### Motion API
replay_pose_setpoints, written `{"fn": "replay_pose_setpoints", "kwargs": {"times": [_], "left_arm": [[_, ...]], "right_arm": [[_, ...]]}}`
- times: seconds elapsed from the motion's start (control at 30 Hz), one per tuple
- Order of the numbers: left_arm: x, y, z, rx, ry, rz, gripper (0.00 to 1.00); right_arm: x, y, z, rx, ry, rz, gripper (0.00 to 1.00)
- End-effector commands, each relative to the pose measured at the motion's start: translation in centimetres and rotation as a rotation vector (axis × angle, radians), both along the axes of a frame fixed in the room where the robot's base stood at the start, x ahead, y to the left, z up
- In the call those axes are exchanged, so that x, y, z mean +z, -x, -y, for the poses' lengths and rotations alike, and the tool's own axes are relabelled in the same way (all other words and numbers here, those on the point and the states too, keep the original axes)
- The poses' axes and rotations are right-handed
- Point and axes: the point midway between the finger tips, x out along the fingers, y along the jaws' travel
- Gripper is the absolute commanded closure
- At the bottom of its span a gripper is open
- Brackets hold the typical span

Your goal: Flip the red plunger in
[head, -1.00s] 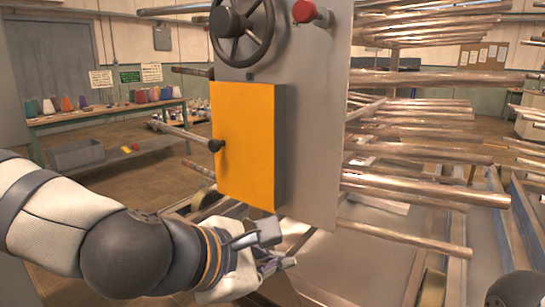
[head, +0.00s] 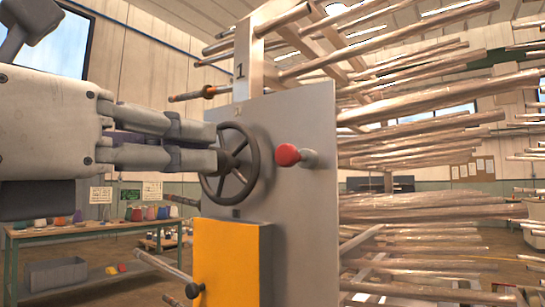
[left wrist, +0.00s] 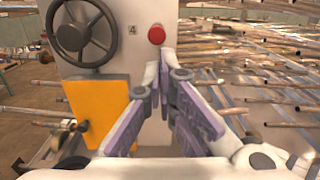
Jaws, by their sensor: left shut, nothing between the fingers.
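The red plunger (head: 288,155) is a red knob on a short grey stem, standing out from the upper right of the grey panel (head: 305,215). It also shows in the left wrist view (left wrist: 156,35), just beyond the fingertips. My left gripper (head: 212,146) is shut and empty. In the head view its fingertips overlap the left rim of the dark handwheel (head: 235,163), left of the plunger; I cannot tell if they touch the wheel. In the left wrist view the gripper (left wrist: 165,55) points toward the plunger from below. My right gripper is not in view.
A yellow box (head: 228,262) with a dark knob sits low on the panel. A rack of many copper-coloured rods (head: 430,150) spreads to the right. A green workbench (head: 95,230) with coloured cones stands at the back left.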

Motion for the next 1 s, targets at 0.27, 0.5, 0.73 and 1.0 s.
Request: {"fn": "replay_pose_setpoints", "kwargs": {"times": [0.27, 0.5, 0.73, 1.0], "left_arm": [[-0.4, -5.1, 3.4, 0.001, -0.004, -0.011, 1.00], [0.1, -8.9, 6.3, 0.001, -0.004, -0.006, 1.00], [0.5, -10.7, 7.6, 0.000, -0.001, -0.003, 1.00], [0.4, -10.9, 7.7, 0.000, -0.002, -0.002, 1.00]], "right_arm": [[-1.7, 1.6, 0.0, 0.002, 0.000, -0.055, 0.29], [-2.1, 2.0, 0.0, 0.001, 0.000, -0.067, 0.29], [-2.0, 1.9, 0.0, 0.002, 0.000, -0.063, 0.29], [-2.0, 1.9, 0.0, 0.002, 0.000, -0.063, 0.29]]}}
